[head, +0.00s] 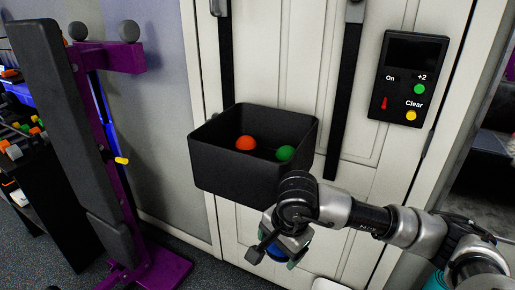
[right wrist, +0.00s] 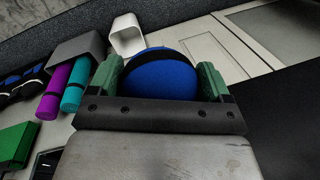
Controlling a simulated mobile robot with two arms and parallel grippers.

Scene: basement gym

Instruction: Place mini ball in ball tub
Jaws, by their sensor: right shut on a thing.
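The ball tub (head: 222,173) is a black open box mounted on the front of a white door. An orange ball (head: 245,143) and a green ball (head: 285,153) lie inside it. My right gripper (head: 277,254) is below and in front of the tub's right side, outside it. In the right wrist view its green finger pads are shut on a blue mini ball with a black band (right wrist: 165,75). In the head view my wrist hides most of this ball. My left gripper is not in view.
A black panel with buttons (head: 411,77) is on the door, right of the tub. Black straps (head: 345,95) hang down the door. A purple gym bench (head: 110,150) stands at left. Purple and teal rolls (right wrist: 75,90) show in the right wrist view.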

